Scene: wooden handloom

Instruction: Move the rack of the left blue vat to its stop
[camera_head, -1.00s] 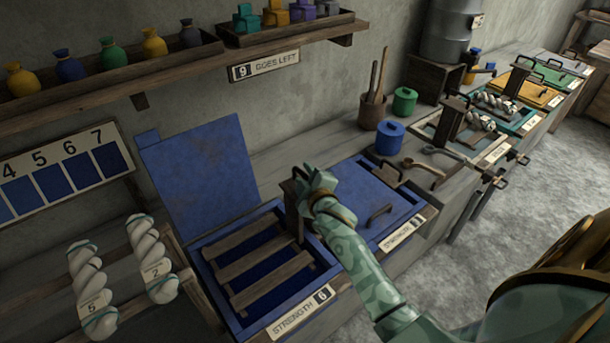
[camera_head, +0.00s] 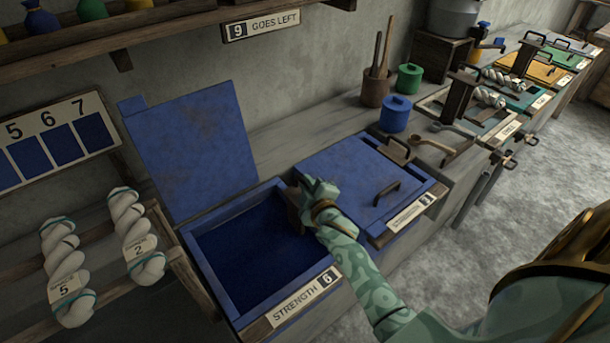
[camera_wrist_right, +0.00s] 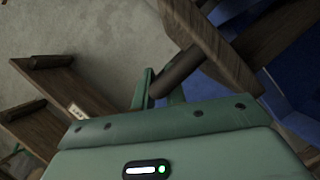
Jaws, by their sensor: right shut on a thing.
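The left blue vat (camera_head: 228,310) stands open, with its lid (camera_head: 195,150) tilted up behind it and a "STRENGTH 6" label in front. Dark blue dye fills its inside, and no rack slats show above the dye in the head view. A wooden upright of the rack (camera_head: 293,203) shows at the vat's right side. My right gripper (camera_head: 312,192) is there, shut on the rack's handle. The right wrist view shows the dark round handle bar (camera_wrist_right: 180,72) between the fingers, joined to a wooden block (camera_wrist_right: 208,42). My left gripper is not in view.
A second blue vat with a closed lid (camera_head: 350,172) stands to the right. Skeins (camera_head: 135,235) hang at the left. A blue jar (camera_head: 395,114), a green jar (camera_head: 409,78) and a wooden pot (camera_head: 375,92) stand behind. A shelf (camera_head: 130,28) runs above.

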